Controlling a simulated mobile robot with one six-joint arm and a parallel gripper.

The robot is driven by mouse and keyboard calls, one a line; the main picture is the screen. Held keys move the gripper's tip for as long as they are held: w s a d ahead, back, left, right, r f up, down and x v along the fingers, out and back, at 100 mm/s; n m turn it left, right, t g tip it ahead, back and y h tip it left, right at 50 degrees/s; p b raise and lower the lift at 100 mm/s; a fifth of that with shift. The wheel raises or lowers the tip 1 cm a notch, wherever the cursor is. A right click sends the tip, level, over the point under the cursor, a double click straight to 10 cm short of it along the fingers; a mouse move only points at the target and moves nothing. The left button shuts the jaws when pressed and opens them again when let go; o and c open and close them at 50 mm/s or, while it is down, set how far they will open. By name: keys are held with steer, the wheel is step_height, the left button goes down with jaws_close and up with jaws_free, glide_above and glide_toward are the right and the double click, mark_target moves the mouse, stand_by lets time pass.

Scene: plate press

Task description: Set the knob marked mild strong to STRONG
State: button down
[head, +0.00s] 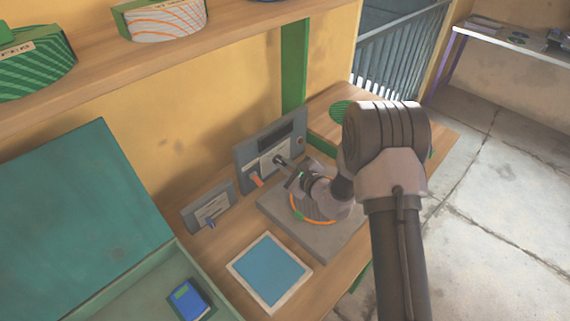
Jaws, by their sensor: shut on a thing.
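A grey upright panel (243,160) with a dark display strip and a pale label plate stands against the yellow wall. The markings are too small to read, so I cannot tell which way the knob points. An orange lever (257,181) sticks out at the panel's lower edge. A smaller grey panel (190,218) with a blue knob (211,223) stands to the left.
Below my wrist is a grey slab (268,207) with a round orange-rimmed piece (318,221). A blue square in a white frame (236,270) lies in front. An open green box (165,265) holds a blue item (188,300). A wooden shelf (200,45) overhangs the counter.

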steer(key=m+p, duration=0.1)
steer(key=m+g+y+p, duration=0.1)
steer(key=p, duration=0.1)
steer(key=shift+w+d+r+m+g, duration=0.2)
steer(key=shift+m+g, duration=0.1)
steer(key=shift+m, duration=0.1)
steer(key=shift+m+g+y+p, duration=0.4)
steer(key=shift+m+g+p, duration=0.15)
steer(key=shift+m, duration=0.35)
steer(key=shift+d+f+m+g+y, duration=0.1)
steer(key=shift+f+m+g+y, duration=0.1)
steer(key=shift+m+g+y, duration=0.65)
steer(key=shift+w+m+y, duration=0.1)
steer(key=shift+m+y, duration=0.25)
steer(key=shift+m, duration=1)
steer(key=c, duration=1.5)
jaws_free()
steer(key=shift+o, duration=0.2)
